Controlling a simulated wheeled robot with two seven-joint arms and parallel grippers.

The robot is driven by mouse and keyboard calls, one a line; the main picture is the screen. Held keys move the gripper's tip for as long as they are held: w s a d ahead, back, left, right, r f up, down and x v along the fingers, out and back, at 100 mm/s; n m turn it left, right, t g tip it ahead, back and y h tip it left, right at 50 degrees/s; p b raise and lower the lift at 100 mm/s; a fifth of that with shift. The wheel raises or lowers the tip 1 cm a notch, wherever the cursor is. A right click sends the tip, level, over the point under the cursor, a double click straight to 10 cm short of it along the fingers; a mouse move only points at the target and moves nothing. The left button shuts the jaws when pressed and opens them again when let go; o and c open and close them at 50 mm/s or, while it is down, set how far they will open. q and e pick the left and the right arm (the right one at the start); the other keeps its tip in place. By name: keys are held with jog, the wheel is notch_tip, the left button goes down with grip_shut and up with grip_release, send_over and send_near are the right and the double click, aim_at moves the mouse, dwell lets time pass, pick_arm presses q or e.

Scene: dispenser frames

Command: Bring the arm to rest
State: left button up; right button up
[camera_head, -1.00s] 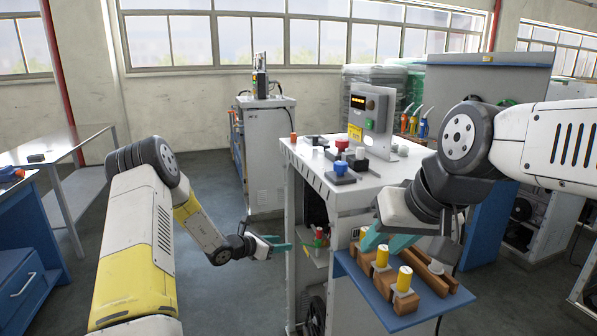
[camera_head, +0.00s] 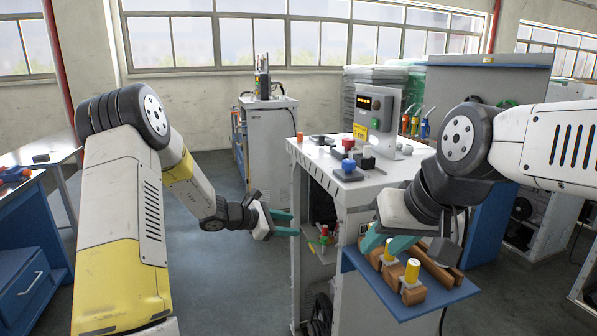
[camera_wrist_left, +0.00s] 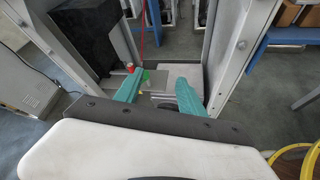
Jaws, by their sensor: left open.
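My left gripper (camera_head: 289,223) is open and empty, its teal fingers pointing right, just left of the white machine stand's open front. In the left wrist view its two fingers (camera_wrist_left: 157,92) are spread with nothing between them, facing into the stand's lower bay. My left arm reaches in from the lower left, bent at the elbow. My right gripper (camera_head: 388,244) hangs over the blue shelf (camera_head: 432,305), its teal fingers visibly apart. A yellow cylinder (camera_head: 389,248) stands just by them and is partly hidden; I see no grip on it.
The white machine stand (camera_head: 320,260) is close right of my left gripper. A second yellow cylinder (camera_head: 412,271) stands in a brown block on the shelf. A small red piece (camera_wrist_left: 130,66) sits inside the bay. Open floor (camera_head: 225,270) lies left of the stand.

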pick_arm(q)
jog(key=s+r+m+g+y, duration=0.2)
jog(key=s+r+m+g, duration=0.1)
jog(key=s+r+m, duration=1.1)
jog(key=s+a+r+m+t+y, duration=0.1)
jog(key=s+a, duration=0.4)
jog(key=s, duration=0.5)
jog(key=s+a+r+m+t+y, duration=0.1)
jog(key=s+a+r+m+y, duration=0.2)
jog(key=s, duration=0.8)
jog(key=a+m+y, duration=0.2)
jog(key=a, duration=0.1)
jog(key=shift+m+y, duration=0.3)
jog(key=shift+y, duration=0.1)
